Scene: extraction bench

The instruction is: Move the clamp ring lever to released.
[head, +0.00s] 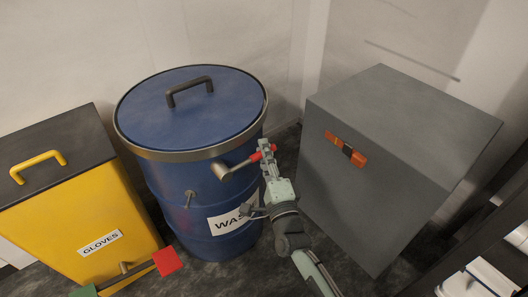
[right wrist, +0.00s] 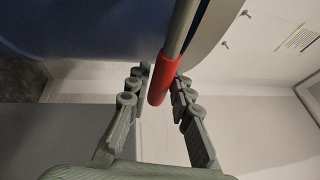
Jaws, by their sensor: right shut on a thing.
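The blue waste drum (head: 195,115) stands in the middle of the head view, its lid on and a metal clamp ring (head: 200,152) around the rim. The clamp ring lever (head: 238,165) is a metal rod with a red grip, sticking out at the drum's front right. My right gripper (head: 264,155) is shut on the lever's red end. In the right wrist view the red grip (right wrist: 163,80) lies between the two fingers, with the metal rod running up beyond it. My left gripper is not in view.
A yellow gloves bin (head: 90,215) with a dark lid stands left of the drum. A grey cabinet (head: 390,150) with an orange latch (head: 345,149) stands close on the right of my right arm. Dark floor shows between them.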

